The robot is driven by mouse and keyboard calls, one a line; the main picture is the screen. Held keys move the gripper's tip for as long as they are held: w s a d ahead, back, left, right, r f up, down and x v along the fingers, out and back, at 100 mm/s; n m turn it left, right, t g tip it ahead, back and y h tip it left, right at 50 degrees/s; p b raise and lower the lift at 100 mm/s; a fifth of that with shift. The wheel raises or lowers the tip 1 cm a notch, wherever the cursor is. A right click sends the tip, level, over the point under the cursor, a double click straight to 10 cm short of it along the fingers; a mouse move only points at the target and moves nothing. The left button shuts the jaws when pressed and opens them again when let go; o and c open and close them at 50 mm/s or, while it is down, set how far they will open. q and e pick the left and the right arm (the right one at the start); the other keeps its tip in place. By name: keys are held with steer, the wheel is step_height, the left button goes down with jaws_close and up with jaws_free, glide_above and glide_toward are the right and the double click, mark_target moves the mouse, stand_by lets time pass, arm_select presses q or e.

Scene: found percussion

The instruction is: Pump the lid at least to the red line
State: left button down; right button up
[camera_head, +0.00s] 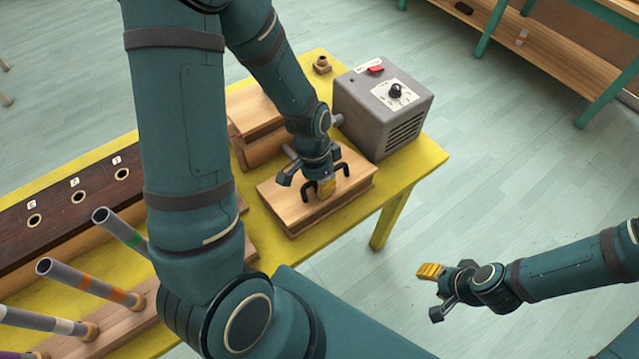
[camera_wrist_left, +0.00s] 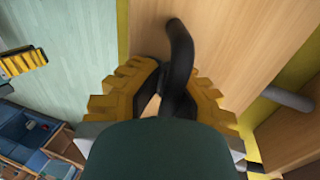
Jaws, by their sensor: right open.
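The wooden lid (camera_head: 290,203), a flat pale slab with a black handle (camera_head: 310,192), lies near the yellow table's right end. My left gripper (camera_head: 327,188) is down at the middle of the handle, its yellow pads near the lid. In the left wrist view the black handle (camera_wrist_left: 181,50) runs between the pads of my left gripper (camera_wrist_left: 170,95); whether they clamp it is unclear. I cannot make out a red line. My right gripper (camera_head: 435,290) is open and empty, over the floor right of the table.
A grey box (camera_head: 382,115) with a red switch and black dial stands just behind the lid. A stepped wooden block (camera_head: 250,125) is to its left. Angled grey tubes (camera_head: 90,283) and a dark board with holes (camera_head: 55,220) fill the table's left.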

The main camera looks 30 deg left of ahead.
arm_select(q)
steer(key=shift+d, duration=0.15)
steer(key=shift+b+x, duration=0.65)
steer(key=shift+x, duration=0.1)
steer(key=shift+s+d+f, duration=0.1)
steer(key=shift+s+d, duration=0.05)
steer(key=shift+b+x, duration=0.85)
steer(key=shift+x, duration=0.05)
steer(key=shift+p+v, duration=1)
steer(key=shift+v, duration=0.2)
